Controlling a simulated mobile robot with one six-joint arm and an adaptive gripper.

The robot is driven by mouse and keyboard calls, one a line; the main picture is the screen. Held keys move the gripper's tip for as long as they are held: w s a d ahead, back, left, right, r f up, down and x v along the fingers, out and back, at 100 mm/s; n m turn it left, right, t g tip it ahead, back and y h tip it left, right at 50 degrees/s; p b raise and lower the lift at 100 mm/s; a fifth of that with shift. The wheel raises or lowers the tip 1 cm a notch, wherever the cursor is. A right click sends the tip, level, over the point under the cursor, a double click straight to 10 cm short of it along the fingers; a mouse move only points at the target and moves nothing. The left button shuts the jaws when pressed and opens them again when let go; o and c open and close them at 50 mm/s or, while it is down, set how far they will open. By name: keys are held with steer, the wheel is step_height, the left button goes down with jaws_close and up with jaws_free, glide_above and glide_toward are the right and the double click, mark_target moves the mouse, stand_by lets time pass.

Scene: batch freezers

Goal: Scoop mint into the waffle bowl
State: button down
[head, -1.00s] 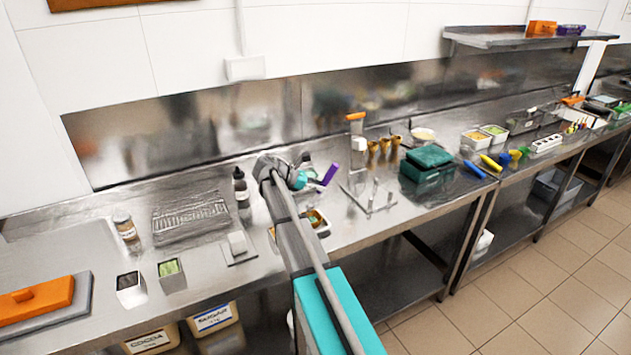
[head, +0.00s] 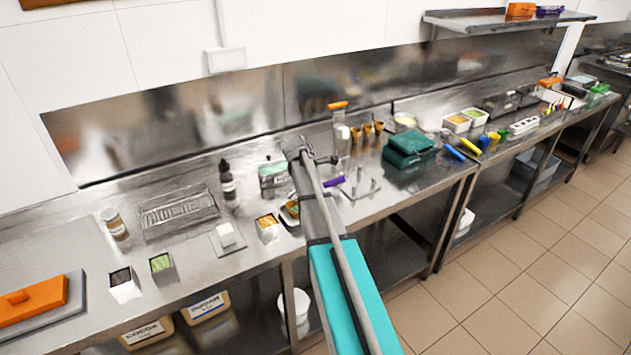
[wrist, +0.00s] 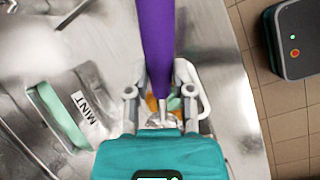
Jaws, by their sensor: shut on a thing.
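My gripper (wrist: 166,104) is shut on a scoop with a purple handle (wrist: 154,45). The purple handle also sticks out right of my arm in the head view (head: 334,182), where the gripper itself is mostly hidden. The scoop's head is hidden behind the gripper. The mint tub (wrist: 58,117), labelled MINT with pale green inside, is left of the gripper in the wrist view. In the head view a tub with pale green on top (head: 272,174), probably the same one, stands just left of my arm. I cannot clearly make out the waffle bowl; something orange-brown shows between the fingers.
A tray with colourful contents (head: 289,211) is partly behind my arm. A dark bottle (head: 228,184) and a wire rack (head: 178,211) stand to the left. A metal stand (head: 360,186), cones (head: 367,132) and a green box (head: 409,148) are to the right.

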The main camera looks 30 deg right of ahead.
steer(key=shift+s+d+f+t+y+b, duration=0.15)
steer(key=shift+d+f+t+y+b, duration=0.2)
steer(key=shift+f+y, duration=0.4)
steer(key=shift+s+d+f+t+y+b, duration=0.15)
steer(key=shift+d+f+t+y+b, duration=0.15)
steer(key=shift+f+y, duration=0.4)
steer(key=shift+p+v, duration=1.4)
steer(key=shift+w+d+r, duration=0.1)
steer(key=shift+w+d, duration=0.05)
steer(key=shift+d, duration=0.05)
